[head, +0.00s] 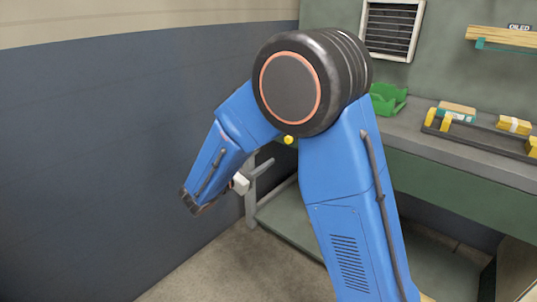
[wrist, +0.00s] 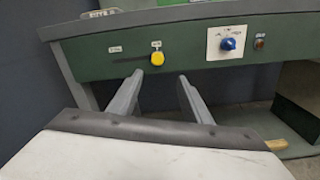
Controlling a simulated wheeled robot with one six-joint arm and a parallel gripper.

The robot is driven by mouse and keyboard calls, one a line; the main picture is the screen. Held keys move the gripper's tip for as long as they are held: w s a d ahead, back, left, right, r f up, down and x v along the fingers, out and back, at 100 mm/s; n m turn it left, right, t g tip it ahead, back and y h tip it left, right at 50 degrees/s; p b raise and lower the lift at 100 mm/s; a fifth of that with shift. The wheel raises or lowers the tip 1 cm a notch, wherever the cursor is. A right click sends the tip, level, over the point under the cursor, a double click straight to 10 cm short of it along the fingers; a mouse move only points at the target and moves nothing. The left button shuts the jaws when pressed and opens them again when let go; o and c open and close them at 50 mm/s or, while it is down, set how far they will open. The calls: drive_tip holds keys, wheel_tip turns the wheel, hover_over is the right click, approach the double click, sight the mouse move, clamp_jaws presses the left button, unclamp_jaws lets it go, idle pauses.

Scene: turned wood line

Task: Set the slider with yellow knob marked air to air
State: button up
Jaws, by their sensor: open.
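The slider's round yellow knob (wrist: 156,58) is on the green front panel (wrist: 90,62) of the bench in the wrist view. It stands at the right end of a dark horizontal slot. Small white labels sit above the slot's left end and above the knob; their text is too small to read. The knob also shows in the head view (head: 288,139), just below my arm's joint. My gripper (wrist: 160,78) is open and empty. Its fingertips are below the knob in the picture, one to each side, and appear apart from it.
Right of the slider are a blue rotary knob (wrist: 228,44) on a white plate and a small reddish button (wrist: 259,44). On the bench top are a green bin (head: 388,99) and a dark rack with yellow blocks (head: 480,135). A dark wall (head: 100,150) is at left.

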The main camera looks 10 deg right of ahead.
drive_tip(key=shift+v, duration=1.2)
drive_tip(key=s+d+m+g+y, duration=0.5)
drive_tip(key=s+d+m+g, duration=0.5)
drive_tip(key=s+d, duration=0.9)
drive_tip(key=s+a+m+t+y, duration=0.2)
drive_tip(key=s+m+y, duration=0.2)
drive_tip(key=s+m, duration=0.2)
drive_tip(key=s+a+m+t+y, duration=0.2)
drive_tip(key=s+m+y, duration=0.3)
drive_tip(key=s, duration=0.5)
drive_tip(key=shift+r+m+y, duration=0.3)
drive_tip(key=shift+r+m, duration=0.05)
drive_tip(key=shift+m, duration=0.25)
drive_tip(key=shift+o, duration=0.3)
drive_tip(key=shift+s, duration=0.1)
